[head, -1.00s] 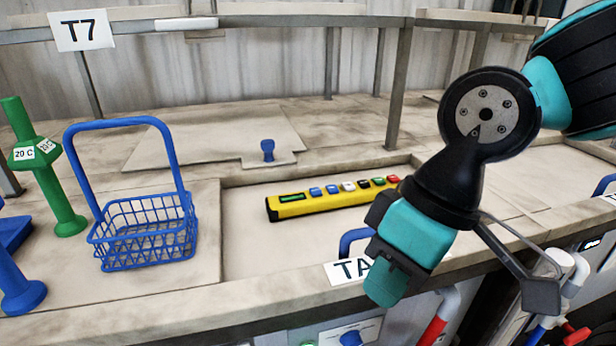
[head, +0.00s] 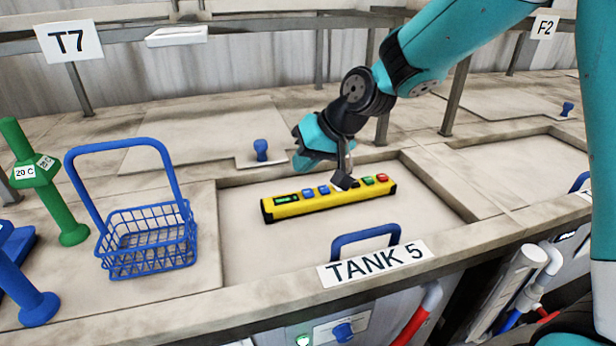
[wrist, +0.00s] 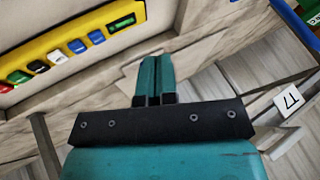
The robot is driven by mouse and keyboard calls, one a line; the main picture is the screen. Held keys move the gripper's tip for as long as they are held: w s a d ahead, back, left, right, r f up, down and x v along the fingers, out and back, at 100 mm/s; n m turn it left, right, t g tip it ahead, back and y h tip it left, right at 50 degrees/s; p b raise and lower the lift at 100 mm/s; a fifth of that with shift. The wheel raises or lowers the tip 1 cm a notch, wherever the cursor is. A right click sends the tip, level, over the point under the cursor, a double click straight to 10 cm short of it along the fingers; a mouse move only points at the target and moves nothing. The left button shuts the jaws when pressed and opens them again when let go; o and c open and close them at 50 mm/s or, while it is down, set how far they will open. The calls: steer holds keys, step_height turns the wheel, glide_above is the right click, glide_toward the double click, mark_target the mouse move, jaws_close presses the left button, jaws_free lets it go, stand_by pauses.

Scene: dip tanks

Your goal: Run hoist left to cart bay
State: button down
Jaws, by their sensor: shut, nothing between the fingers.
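The yellow hoist pendant (head: 300,205) lies on the recessed lid of Tank 5, with a lit green display at its left end and a row of blue, white, black, green and red buttons. In the head view my arm hides part of its middle. The pendant also shows at the upper left of the wrist view (wrist: 70,52). My gripper (wrist: 156,65) is shut and empty, its two teal fingers together. It is off to the side of the pendant and does not touch it in the wrist view. In the head view the gripper hangs above the pendant's back side.
A blue wire basket (head: 148,240) with a tall handle stands left of the pendant. A green post (head: 45,185) marked 20 C is farther left. A blue lid handle (head: 365,238) rises in front of the pendant, by the TANK 5 label (head: 375,264). A rail with a T7 sign (head: 70,41) runs behind.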

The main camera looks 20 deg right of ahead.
mark_target(310, 191)
steer(key=w+d+f+m+t+p, duration=0.1)
steer(key=w+d+f, duration=0.1)
steer(key=w, duration=0.4)
steer(key=w+d+f+m+t+p, duration=0.1)
steer(key=w+d+f+m, duration=0.1)
steer(key=w, duration=0.4)
steer(key=shift+d+t+p, duration=0.35)
steer(key=shift+d+t, duration=0.05)
steer(key=shift+d, duration=0.2)
steer(key=shift+w+f, duration=0.1)
steer(key=shift+f, duration=0.1)
steer(key=shift+f+b, duration=2.75)
steer(key=shift+f, duration=1.5)
steer(key=shift+a+f+b, duration=0.1)
steer(key=shift+f+b, duration=0.35)
steer(key=shift+b, duration=0.05)
